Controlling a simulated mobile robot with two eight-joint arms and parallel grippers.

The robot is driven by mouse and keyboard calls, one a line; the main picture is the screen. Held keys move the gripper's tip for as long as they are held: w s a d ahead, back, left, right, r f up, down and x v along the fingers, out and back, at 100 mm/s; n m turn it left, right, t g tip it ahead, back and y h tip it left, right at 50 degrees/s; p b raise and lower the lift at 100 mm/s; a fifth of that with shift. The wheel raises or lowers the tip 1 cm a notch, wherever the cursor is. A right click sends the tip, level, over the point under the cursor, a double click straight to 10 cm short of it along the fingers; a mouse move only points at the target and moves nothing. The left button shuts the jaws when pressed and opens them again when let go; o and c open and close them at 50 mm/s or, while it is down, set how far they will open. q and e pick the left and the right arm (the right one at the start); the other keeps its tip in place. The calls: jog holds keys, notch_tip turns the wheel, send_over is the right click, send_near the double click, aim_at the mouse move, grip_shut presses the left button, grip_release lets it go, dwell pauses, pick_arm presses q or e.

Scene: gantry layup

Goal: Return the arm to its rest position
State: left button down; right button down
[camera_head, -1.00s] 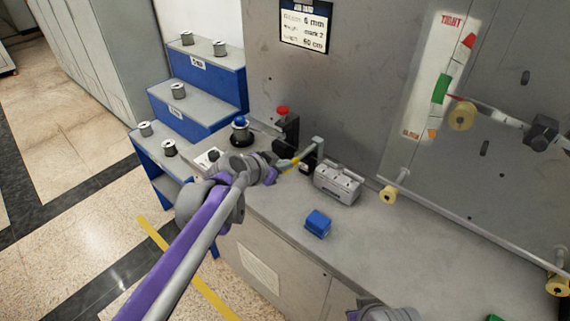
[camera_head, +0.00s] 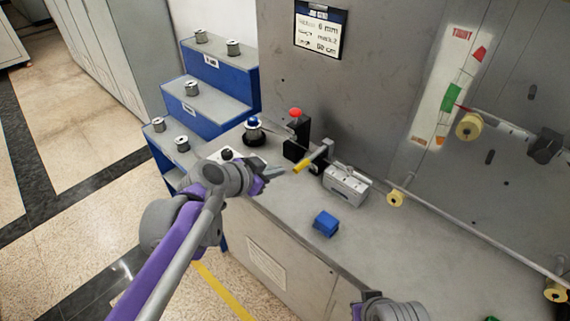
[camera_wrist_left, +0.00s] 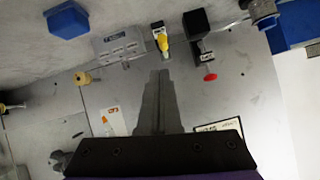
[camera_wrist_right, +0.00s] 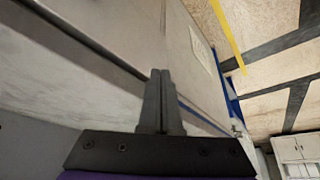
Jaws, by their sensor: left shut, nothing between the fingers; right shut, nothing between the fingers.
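My left arm reaches in from the left in the head view, with its purple and grey links over the front edge of the bench. My left gripper (camera_head: 277,172) is shut and empty, above the bench near the yellow-tipped lever (camera_head: 303,166) and apart from it. In the left wrist view its fingers (camera_wrist_left: 158,80) are together, pointing toward the yellow-tipped part (camera_wrist_left: 160,37). My right arm shows only at the bottom edge of the head view. In the right wrist view my right gripper (camera_wrist_right: 157,80) is shut and empty beside the bench front.
On the bench (camera_head: 400,245) are a blue block (camera_head: 326,223), a grey metal box (camera_head: 346,185), a black post with a red knob (camera_head: 296,135) and a spool on a stand (camera_head: 253,131). Blue steps (camera_head: 225,75) with several spools stand at the back left. Yellow rollers (camera_head: 470,126) are at the right.

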pick_arm(q)
jog(key=shift+s+a, duration=0.15)
jog(key=shift+s, duration=0.1)
dwell(0.3)
jog(key=s+a+f+n+g+y+p, duration=0.1)
jog(key=s+a+f+n+y+p, duration=0.1)
jog(key=s+a+f+n, duration=0.3)
jog(key=s+a+f+n+g+y+p, duration=0.2)
jog(key=s+a+f+n+y, duration=0.3)
jog(key=s+a, duration=0.7)
jog(key=s+p, duration=0.1)
jog(key=s, duration=0.6)
jog(key=shift+s+a+f+n+y, duration=0.15)
jog(key=shift+s+f+n+y, duration=0.15)
jog(key=shift+n, duration=0.1)
